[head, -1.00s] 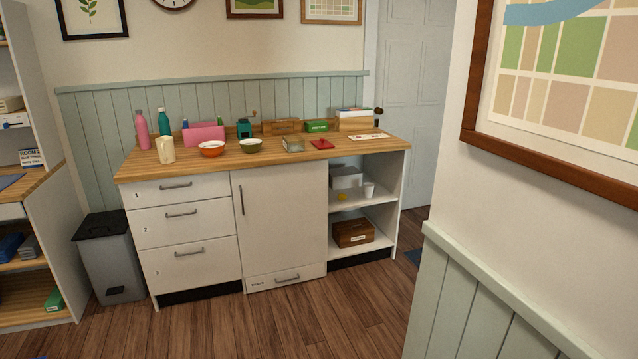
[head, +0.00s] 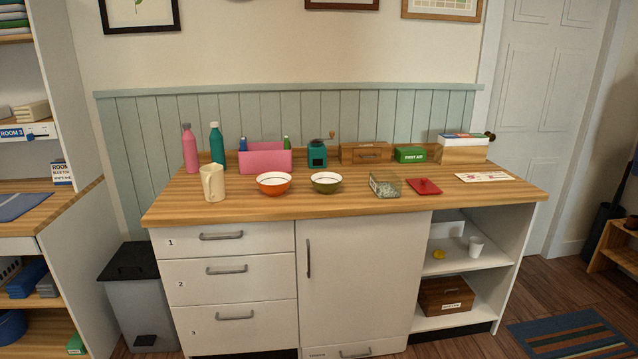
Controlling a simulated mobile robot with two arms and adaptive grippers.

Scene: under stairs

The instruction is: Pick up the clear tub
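The clear tub (head: 385,184) stands on the wooden counter (head: 240,206), near the front edge and right of the middle. It is a small see-through box with pale greyish contents that I cannot make out, and its top looks open. A flat red lid-like piece (head: 424,187) lies just to its right, apart from it. Neither of my grippers is in the head view.
An olive bowl (head: 326,182) and an orange bowl (head: 274,183) stand left of the tub, with a cream jug (head: 213,182) beyond them. A wooden box (head: 366,153) and a green first aid box (head: 410,154) stand behind. The floor before the counter is mostly out of view.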

